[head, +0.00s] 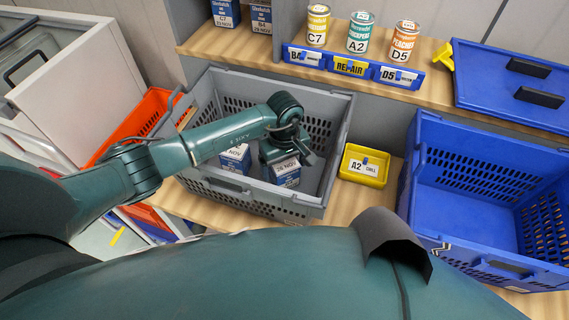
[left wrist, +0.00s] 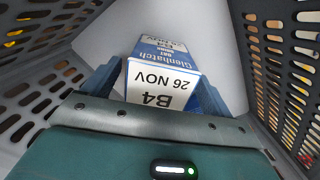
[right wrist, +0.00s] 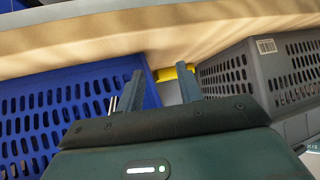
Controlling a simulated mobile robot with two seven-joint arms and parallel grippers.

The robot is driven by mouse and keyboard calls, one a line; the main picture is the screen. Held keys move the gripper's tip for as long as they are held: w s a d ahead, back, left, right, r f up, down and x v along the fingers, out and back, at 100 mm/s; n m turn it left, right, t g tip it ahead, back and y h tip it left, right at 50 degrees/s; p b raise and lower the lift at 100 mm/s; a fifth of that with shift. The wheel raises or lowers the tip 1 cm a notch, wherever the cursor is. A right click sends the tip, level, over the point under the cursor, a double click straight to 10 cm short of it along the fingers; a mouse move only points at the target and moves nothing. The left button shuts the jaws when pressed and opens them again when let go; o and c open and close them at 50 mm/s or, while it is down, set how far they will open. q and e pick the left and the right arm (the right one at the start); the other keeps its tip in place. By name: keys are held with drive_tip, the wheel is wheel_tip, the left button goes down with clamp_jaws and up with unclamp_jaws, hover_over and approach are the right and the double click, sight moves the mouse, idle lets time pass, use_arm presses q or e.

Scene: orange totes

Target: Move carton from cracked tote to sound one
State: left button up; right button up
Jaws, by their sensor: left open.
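A grey tote (head: 335,150) with slotted walls stands in the middle of the head view. Inside are two blue-and-white cartons, one on the left (head: 235,160) and one on the right (head: 287,176). My left gripper (head: 290,156) reaches down into this tote over the right carton. In the left wrist view, its open fingers stand on either side of a carton (left wrist: 160,80) marked B4, 26 NOV. A blue tote (head: 470,195) stands to the right and looks empty in the visible part. My right gripper (right wrist: 157,88) is open and empty, near the blue tote's edge. I cannot make out a crack.
A small yellow bin (head: 363,168) labelled A2 sits between the totes. A shelf behind holds three cans (head: 358,33), label holders (head: 350,67), more cartons (head: 226,13) and a blue lid (head: 515,85). An orange tote (head: 130,125) is at the left.

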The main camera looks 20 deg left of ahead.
use_arm(q)
drive_tip(key=shift+r+p, duration=0.3)
use_arm(e)
drive_tip(key=shift+r, duration=0.35)
use_arm(q)
wheel_tip(320, 180, up, 6)
drive_tip(key=shift+w+r+b, duration=0.1)
drive_tip(key=shift+b, duration=0.75)
wheel_tip(320, 180, up, 4)
drive_tip(key=shift+r+b, duration=0.1)
drive_tip(key=shift+b, duration=0.25)
use_arm(e)
drive_tip(key=shift+w+a+f, duration=0.15)
drive_tip(key=shift+w+f, duration=0.05)
drive_tip(key=shift+f, duration=0.4)
drive_tip(key=shift+r, duration=0.1)
use_arm(q)
drive_tip(key=shift+r, duration=0.65)
